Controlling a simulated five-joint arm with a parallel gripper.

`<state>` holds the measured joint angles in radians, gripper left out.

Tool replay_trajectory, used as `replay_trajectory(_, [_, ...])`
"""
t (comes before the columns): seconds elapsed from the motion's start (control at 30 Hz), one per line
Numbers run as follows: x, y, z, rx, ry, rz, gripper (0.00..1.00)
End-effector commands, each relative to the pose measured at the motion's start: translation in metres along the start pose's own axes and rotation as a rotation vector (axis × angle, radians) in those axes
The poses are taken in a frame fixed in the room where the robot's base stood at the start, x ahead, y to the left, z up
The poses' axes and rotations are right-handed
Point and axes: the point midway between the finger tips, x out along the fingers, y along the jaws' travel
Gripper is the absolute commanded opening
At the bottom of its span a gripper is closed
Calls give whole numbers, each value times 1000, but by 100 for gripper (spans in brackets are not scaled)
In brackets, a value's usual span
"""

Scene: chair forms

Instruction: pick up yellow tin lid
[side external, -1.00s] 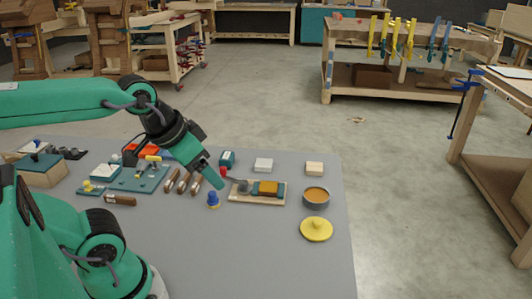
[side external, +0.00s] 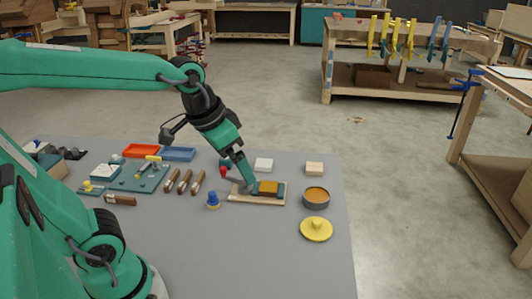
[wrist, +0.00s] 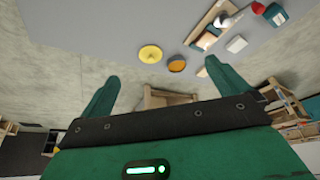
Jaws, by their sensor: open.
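The yellow tin lid (side external: 316,229) lies flat near the right edge of the grey table, with a small knob on top. It also shows in the wrist view (wrist: 150,54), beyond my fingers. An open grey tin (side external: 316,198) with orange-brown contents stands just behind it. My gripper (side external: 252,188) appears over the wooden board, to the left of the lid and apart from it. In the wrist view my gripper (wrist: 160,78) has its two green fingers wide apart with nothing between them.
A wooden board (side external: 238,198) with a brown-orange block (side external: 267,187) lies left of the tin. A white block (side external: 263,165) and a tan block (side external: 314,168) lie behind. A blue-topped piece (side external: 213,201) stands left of the board. The table's front middle is clear.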

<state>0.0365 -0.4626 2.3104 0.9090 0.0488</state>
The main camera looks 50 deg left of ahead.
Motion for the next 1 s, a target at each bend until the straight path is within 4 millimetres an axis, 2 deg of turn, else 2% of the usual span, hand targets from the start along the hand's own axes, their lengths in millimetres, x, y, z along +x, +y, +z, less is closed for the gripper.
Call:
replay_trajectory(0.1, [12,3,-19,27,-38,7,100])
replay_trajectory(0.47, [58,14,-70,108,-140,26,100])
replay_trajectory(0.77, [111,27,-104,175,-224,43,100])
replay_trajectory(1.0, [163,40,-123,230,-291,58,100])
